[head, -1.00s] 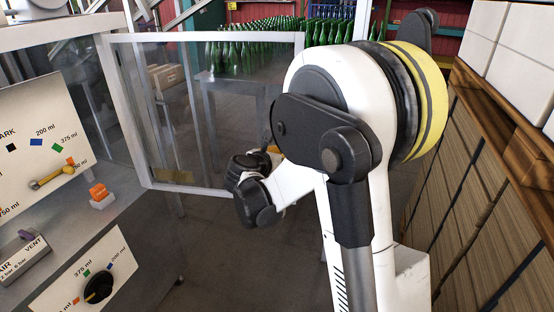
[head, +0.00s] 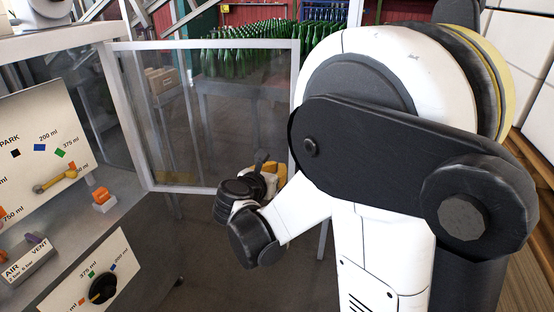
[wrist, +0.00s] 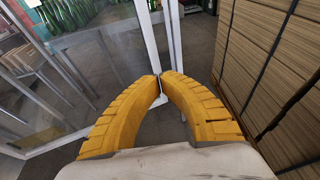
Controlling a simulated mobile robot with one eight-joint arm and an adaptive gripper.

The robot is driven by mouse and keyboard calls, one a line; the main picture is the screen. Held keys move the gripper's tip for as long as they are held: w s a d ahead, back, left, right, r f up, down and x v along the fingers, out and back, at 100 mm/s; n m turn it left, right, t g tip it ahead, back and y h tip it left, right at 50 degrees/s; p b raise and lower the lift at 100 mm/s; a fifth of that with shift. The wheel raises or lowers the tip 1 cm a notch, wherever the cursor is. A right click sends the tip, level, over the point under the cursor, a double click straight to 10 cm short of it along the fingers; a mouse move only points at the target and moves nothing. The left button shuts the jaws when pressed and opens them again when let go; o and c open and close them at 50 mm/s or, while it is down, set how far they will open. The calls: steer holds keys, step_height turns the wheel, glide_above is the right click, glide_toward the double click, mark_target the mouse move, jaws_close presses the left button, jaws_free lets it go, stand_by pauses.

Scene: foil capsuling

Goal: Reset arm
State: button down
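My gripper (wrist: 160,77) shows in the wrist view as two curved yellow fingers whose tips meet, with nothing between them. In the head view only a little yellow of my gripper (head: 279,174) shows beyond my black wrist joint, in front of the glass door's lower right corner; my white arm stands close beside it. The open glass door (head: 176,186) hangs from the machine's frame at the left. In the wrist view, the door's white upright frame (wrist: 151,40) is just beyond the fingertips. I cannot tell whether they touch it.
Green bottles (head: 229,60) stand on a table behind the door. Stacked brown sheets (wrist: 262,62) stand at right. Grey floor lies between.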

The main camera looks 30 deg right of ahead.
steer(key=shift+s+a+r, duration=0.2)
steer(key=shift+s+a, duration=0.2)
steer(key=shift+s, duration=0.2)
